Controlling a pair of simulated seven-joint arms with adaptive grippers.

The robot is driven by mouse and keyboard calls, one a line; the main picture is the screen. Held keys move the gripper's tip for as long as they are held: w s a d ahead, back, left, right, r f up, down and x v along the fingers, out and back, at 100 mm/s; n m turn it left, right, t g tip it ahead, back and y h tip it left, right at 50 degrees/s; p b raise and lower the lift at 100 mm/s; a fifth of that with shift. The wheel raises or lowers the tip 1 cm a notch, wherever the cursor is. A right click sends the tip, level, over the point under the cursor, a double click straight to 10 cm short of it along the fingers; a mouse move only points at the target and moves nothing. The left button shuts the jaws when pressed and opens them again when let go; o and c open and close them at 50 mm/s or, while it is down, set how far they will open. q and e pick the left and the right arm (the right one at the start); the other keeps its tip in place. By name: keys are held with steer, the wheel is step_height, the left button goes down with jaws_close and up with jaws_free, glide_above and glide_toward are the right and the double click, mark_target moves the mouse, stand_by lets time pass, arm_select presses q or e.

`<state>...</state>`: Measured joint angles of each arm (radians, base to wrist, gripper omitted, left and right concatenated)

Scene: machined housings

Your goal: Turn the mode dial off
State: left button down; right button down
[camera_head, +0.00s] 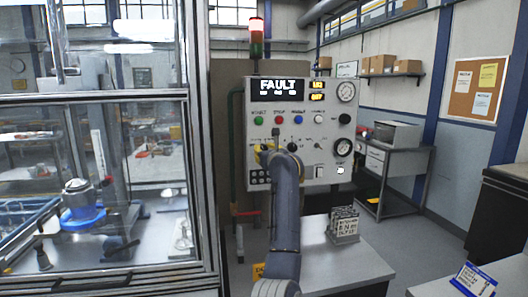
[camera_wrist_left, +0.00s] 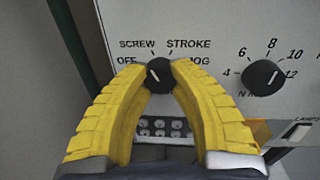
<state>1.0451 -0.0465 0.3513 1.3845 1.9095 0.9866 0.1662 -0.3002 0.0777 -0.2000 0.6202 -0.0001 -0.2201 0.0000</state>
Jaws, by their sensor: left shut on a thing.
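The mode dial (camera_wrist_left: 159,76) is a small black knob with a white pointer mark, on the light panel in the left wrist view. The labels OFF, SCREW, STROKE and JOG are printed around it. The pointer appears to lean up and slightly left, towards SCREW, not at OFF. My left gripper (camera_wrist_left: 158,82) has yellow ribbed fingers shut on the dial, one on each side. In the head view my left gripper (camera_head: 264,150) is at the panel's lower left, and its arm hides the dial. My right gripper is in neither view.
The control panel (camera_head: 315,146) shows FAULT, with coloured buttons and gauges. A second black knob (camera_wrist_left: 263,77) with numbers sits right of the dial. A glass-walled machine (camera_head: 190,190) stands close on the left. A grey table (camera_head: 352,266) with a small sign is below the panel.

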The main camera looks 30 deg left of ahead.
arm_select(q)
steer(key=shift+n+h, duration=0.4)
steer(key=shift+n, duration=3.4)
steer(key=shift+r, duration=0.1)
steer(key=c, duration=1)
jaws_free()
steer(key=shift+o, duration=0.2)
steer(key=v, duration=1.2)
